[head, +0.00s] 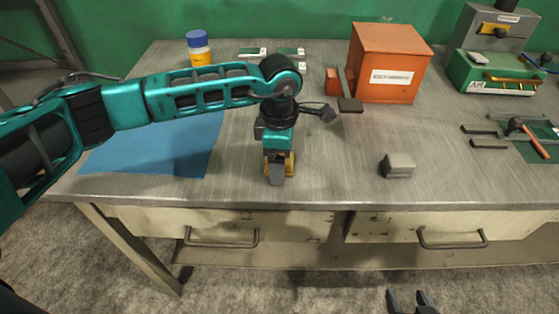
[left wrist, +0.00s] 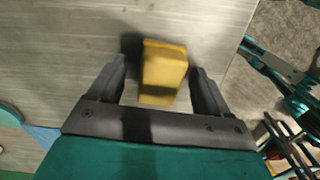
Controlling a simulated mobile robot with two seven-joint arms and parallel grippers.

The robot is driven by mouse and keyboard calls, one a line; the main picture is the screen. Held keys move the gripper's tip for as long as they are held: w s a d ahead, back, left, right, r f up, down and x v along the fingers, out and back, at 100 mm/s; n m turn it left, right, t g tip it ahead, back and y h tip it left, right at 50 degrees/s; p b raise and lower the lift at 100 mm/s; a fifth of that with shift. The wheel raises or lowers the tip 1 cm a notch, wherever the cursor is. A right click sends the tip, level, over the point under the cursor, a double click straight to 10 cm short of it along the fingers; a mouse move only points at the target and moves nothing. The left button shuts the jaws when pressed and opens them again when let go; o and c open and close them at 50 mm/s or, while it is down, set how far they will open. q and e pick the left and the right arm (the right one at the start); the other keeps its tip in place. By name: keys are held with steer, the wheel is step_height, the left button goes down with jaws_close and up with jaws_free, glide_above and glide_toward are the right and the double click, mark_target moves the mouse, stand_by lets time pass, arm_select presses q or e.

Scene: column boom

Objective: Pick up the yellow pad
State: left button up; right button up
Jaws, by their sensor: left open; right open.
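The yellow pad (left wrist: 165,68) is a small yellow block on the metal workbench. In the left wrist view it lies between the two open fingers of my left gripper (left wrist: 162,82), with a gap showing on both sides. In the head view my left gripper (head: 277,172) points down over the pad near the bench's front edge. Only a bit of yellow (head: 290,162) shows there, the rest hidden behind the gripper. My right gripper (head: 411,301) is open and empty at the bottom edge of the head view, in front of the bench.
A grey block (head: 398,165) lies to the right of the pad on the workbench (head: 330,180). A blue mat (head: 165,150) lies to the left. An orange box (head: 388,62), a blue-capped bottle (head: 199,48) and a green case (head: 492,73) stand further back.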

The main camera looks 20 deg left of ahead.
arm_select(q)
steer(key=c, duration=1.1)
steer(key=shift+r, duration=0.1)
steer(key=shift+c, duration=0.2)
step_height(320, 180, up, 20)
steer(key=o, duration=0.5)
steer(key=c, duration=0.4)
steer(key=shift+s, duration=0.1)
